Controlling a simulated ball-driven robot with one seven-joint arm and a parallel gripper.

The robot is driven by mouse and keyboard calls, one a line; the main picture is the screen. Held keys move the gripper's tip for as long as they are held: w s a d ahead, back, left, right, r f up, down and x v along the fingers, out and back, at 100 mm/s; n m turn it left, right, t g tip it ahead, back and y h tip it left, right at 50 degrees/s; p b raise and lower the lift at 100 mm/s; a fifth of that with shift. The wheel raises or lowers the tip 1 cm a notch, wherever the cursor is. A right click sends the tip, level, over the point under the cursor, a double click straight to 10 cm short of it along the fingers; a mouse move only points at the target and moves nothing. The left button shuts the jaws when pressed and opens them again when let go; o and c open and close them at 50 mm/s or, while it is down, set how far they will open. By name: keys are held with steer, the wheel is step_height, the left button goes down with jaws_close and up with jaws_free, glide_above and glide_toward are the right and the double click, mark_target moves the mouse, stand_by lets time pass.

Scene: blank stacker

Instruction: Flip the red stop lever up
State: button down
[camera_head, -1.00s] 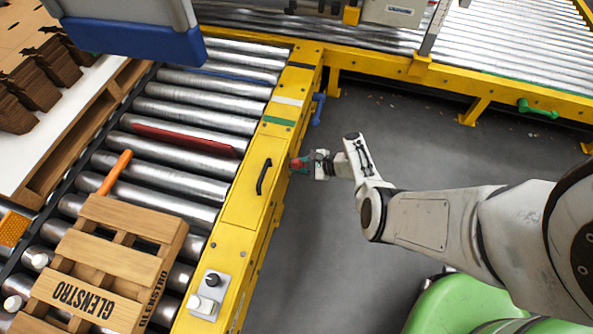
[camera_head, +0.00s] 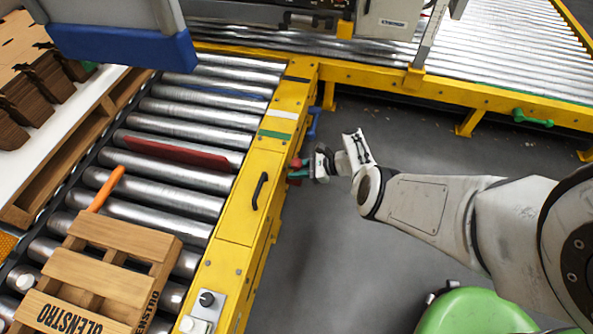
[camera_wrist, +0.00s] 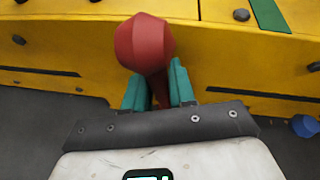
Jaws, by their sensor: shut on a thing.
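The red stop lever (camera_wrist: 144,44) has a rounded, faceted knob and sits at the side of the yellow conveyor frame. In the head view only a small bit of its red knob (camera_head: 296,163) shows beside the frame. My gripper (camera_wrist: 158,85) has teal fingers, one on each side of the lever just below the knob, and is shut on it. In the head view my gripper (camera_head: 298,174) reaches the frame's side from the right. The lever's lower part and pivot are mostly hidden behind my fingers.
The yellow frame (camera_head: 240,205) carries a black handle (camera_head: 260,190) and a control box (camera_head: 205,305). A blue lever (camera_head: 315,122) is farther along its side. A wooden pallet (camera_head: 100,260) and red bar (camera_head: 178,152) lie on the rollers.

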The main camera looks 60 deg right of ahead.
steer(key=shift+d, duration=0.1)
steer(key=c, duration=1)
jaws_free()
steer(key=shift+c, duration=0.2)
steer(key=p+v, duration=0.4)
steer(key=v, duration=0.6)
steer(key=shift+s, duration=0.4)
